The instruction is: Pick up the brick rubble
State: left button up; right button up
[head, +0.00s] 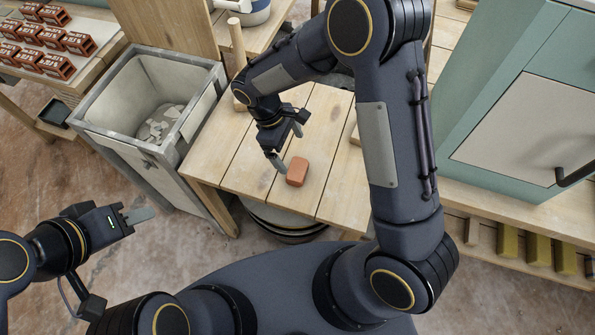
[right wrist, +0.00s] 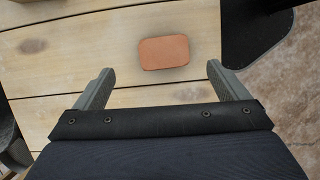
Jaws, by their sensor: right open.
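The brick rubble (head: 297,171) is a small orange-red block with rounded edges. It lies flat on the wooden table (head: 237,166) near its front edge. My right gripper (head: 288,148) is above the table, just behind and left of the brick in the head view. In the right wrist view, the brick (right wrist: 164,53) lies ahead of the two spread fingers (right wrist: 158,82), apart from both, and the gap between them is empty. My left gripper (head: 139,215) is low at the left, over the floor, away from the table; its finger gap is hard to make out.
A grey bin (head: 128,147) with pale rubble pieces inside stands left of the table. Several perforated red bricks (head: 40,40) sit on a bench at the far left. A wooden post (head: 237,40) rises behind. A teal cabinet (head: 500,110) stands right.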

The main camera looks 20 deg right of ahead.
aim_at(297, 168)
jog(key=shift+n+h, duration=0.4)
jog(key=x, duration=0.3)
jog(key=a+p+x, duration=0.1)
jog(key=x, duration=0.5)
jog(key=shift+s+a+f, duration=0.1)
jog(key=shift+a+f, duration=0.1)
jog(key=shift+f, duration=0.2)
jog(key=c, duration=1.2)
jog(key=shift+r, duration=0.15)
